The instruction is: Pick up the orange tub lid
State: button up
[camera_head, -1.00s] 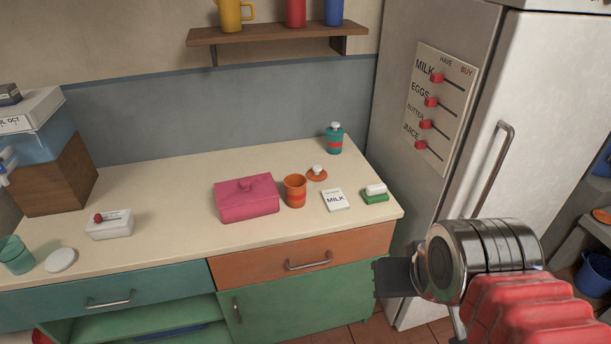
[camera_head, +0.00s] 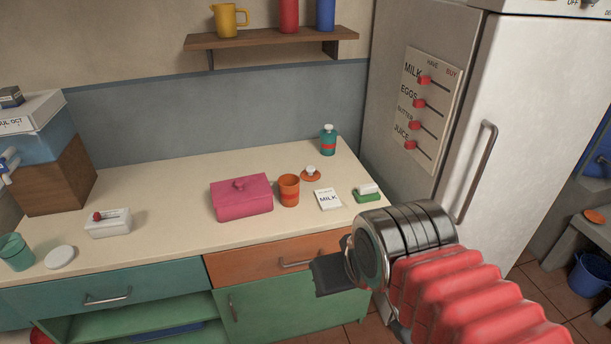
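The orange tub lid (camera_head: 311,176) is a small flat disc with a white knob. It lies on the counter behind and to the right of the orange tub (camera_head: 289,190), apart from it. My gripper (camera_head: 325,276) is a dark piece at the end of the metal wrist and red bellows arm. It appears in front of the orange drawer, nearer to me than the lid and well apart from it. Its fingers show edge-on, so I cannot tell whether they are open.
Near the lid are a pink box (camera_head: 241,197), a milk card (camera_head: 327,199), a green dish with a white block (camera_head: 368,193) and a teal bottle (camera_head: 328,140). The fridge (camera_head: 540,110) stands right of the counter (camera_head: 160,235). The counter's left-middle is fairly clear.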

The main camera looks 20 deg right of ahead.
aim_at(311, 174)
jog(key=z, duration=0.05)
jog(key=i, duration=1)
jog(key=u, duration=0.05)
